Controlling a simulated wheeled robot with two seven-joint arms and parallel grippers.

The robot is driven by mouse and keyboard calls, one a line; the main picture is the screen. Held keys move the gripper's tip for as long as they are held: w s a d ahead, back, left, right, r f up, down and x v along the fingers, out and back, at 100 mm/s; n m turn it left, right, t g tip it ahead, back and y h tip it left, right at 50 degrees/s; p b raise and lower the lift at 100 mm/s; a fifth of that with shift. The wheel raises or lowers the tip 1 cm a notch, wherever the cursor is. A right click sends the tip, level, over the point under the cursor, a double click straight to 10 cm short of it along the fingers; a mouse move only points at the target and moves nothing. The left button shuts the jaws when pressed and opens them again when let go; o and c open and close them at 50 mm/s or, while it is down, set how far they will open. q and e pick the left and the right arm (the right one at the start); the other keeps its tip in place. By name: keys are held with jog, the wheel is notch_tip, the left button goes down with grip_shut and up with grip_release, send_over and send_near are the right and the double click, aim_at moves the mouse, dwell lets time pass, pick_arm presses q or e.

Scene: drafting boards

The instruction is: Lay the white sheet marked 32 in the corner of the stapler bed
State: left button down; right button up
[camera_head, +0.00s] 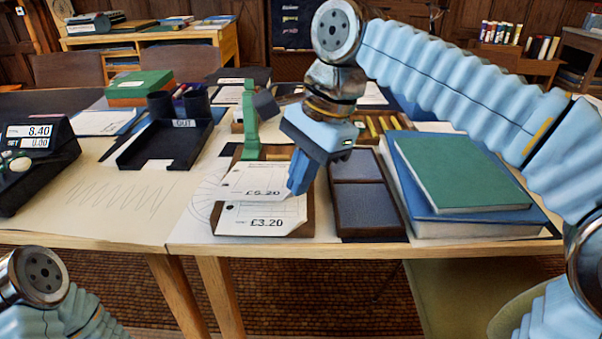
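The white sheet marked £3.20 (262,219) lies on a brown wooden bed (225,233) with a green stapler arm (250,118) standing behind it. A second white sheet marked £5.20 (250,180) overlaps its back part. Both have a cut lower right corner. I see no sheet plainly marked 32. My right gripper (301,176) points down, its blue fingertips at the right edge of the £5.20 sheet. Seen side-on, its grip on that sheet is unclear. My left arm shows at the lower left; its gripper is out of view.
A dark two-part tray (364,195) stands right of the bed, then a green book (460,172) on a blue one (475,219). A black tray marked OUT (165,147) and a black scale (38,160) are left. Bare paper (125,205) covers the left front.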

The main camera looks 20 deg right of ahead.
jog(key=o, duration=0.5)
jog(key=shift+r, duration=0.1)
jog(key=p+v, duration=0.4)
jog(key=v, duration=0.9)
jog(key=shift+d+r, duration=0.15)
jog(key=shift+r, duration=0.1)
